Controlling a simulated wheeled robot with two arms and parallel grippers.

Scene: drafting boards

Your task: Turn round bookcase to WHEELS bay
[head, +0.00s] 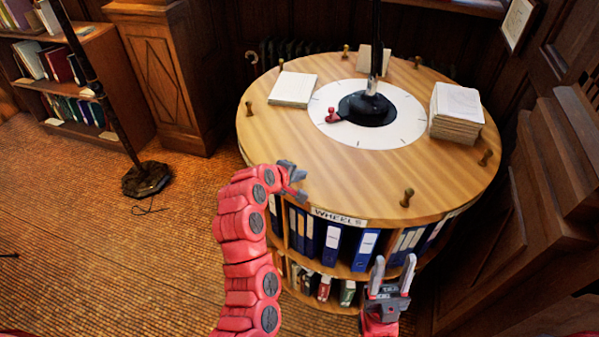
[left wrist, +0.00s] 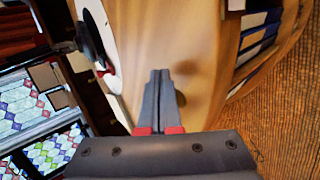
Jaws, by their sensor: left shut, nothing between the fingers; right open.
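The round bookcase (head: 330,175) has a wooden top with several knobs standing around its rim. A label reading WHEELS (head: 339,217) is on its front edge, above blue binders (head: 333,243). On top is a white dial (head: 398,140) with a red pointer (head: 332,115). My left gripper (head: 298,182) is shut and empty over the front left of the top. In the left wrist view, a wooden knob (left wrist: 187,68) is just beside its fingertips (left wrist: 160,72); contact is unclear. My right gripper (head: 393,268) is open and empty in front of the binders, near another knob (head: 407,197).
A paper stack (head: 456,115) and a booklet (head: 293,89) lie on the top. A lamp base (head: 366,108) stands at the centre. Dark wood panelling (head: 545,190) is close on the right. A floor stand (head: 147,179) is on the left, with open floor (head: 130,250) in front.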

